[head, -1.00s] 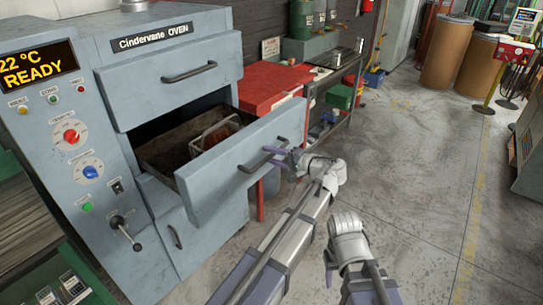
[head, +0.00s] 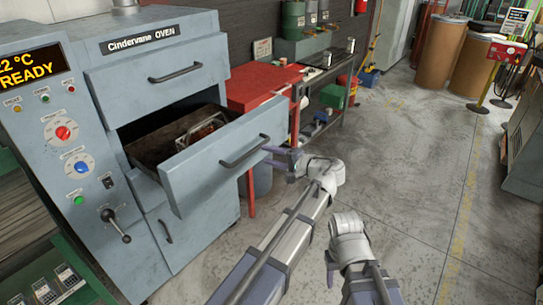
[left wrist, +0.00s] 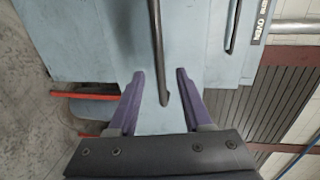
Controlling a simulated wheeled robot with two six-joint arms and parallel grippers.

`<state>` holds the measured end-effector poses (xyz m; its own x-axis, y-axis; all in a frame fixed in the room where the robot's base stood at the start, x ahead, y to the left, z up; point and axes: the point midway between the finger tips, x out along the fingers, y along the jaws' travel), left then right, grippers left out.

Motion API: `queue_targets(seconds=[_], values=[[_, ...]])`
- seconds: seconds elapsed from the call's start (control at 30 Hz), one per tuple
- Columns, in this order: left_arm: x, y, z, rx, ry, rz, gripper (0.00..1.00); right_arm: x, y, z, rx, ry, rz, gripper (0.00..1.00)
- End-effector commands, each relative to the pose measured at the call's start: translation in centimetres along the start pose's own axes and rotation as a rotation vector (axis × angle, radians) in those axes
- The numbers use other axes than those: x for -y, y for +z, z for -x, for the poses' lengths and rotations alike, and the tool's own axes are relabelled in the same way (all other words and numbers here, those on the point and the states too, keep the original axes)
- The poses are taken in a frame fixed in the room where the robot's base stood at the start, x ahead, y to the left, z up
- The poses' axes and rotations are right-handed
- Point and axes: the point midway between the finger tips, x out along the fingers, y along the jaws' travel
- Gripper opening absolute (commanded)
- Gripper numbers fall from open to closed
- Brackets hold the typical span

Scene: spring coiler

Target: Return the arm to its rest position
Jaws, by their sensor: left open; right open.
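The grey-blue Cindervane oven (head: 158,80) stands at the left with its drawer (head: 205,172) pulled out. A wire basket (head: 200,128) with something reddish-brown sits inside the drawer. My left gripper (head: 270,156) is open just right of the drawer's handle (head: 240,153), with nothing held. In the left wrist view the left gripper's two purple fingers (left wrist: 160,75) are spread, and the dark handle (left wrist: 156,40) shows between and beyond them. Whether a finger touches it I cannot tell. My right gripper (head: 329,268) is low in the head view, empty and clear of the oven.
A red table (head: 262,88) stands behind the drawer, with a workbench (head: 340,75) beyond it. Cardboard drums (head: 440,50) stand at the back right. The concrete floor (head: 410,180) right of my arms is clear.

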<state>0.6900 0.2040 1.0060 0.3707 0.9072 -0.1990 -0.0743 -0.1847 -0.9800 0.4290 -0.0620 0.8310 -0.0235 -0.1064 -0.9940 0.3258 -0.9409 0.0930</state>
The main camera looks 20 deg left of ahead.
Motion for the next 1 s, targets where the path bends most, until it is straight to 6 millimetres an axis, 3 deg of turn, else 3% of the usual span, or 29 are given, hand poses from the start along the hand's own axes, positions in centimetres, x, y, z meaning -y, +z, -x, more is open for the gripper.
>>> queue_targets(seconds=[0.33,0.43,0.57,0.67,0.8,1.0], values=[[-0.1,0.2,-0.1,0.002,0.006,0.001,0.50,0.0,0.0,0.1,0.000,0.000,0.000,0.50],[-1.2,1.6,-0.8,0.017,0.065,0.011,0.50,0.0,0.0,0.1,0.000,0.000,0.000,0.50],[-5.4,5.7,-2.0,0.062,0.276,0.052,0.50,0.0,0.0,0.1,0.000,0.000,0.000,0.50],[-9.6,9.4,-2.1,0.106,0.502,0.105,0.50,0.0,0.0,0.1,0.000,0.000,0.000,0.50],[-14.1,12.9,-0.3,0.150,0.777,0.181,0.50,0.0,0.0,0.1,0.000,0.000,0.000,0.50],[-17.2,15.3,2.6,0.182,1.031,0.262,0.50,0.0,0.0,0.1,0.000,0.000,0.000,0.50]])
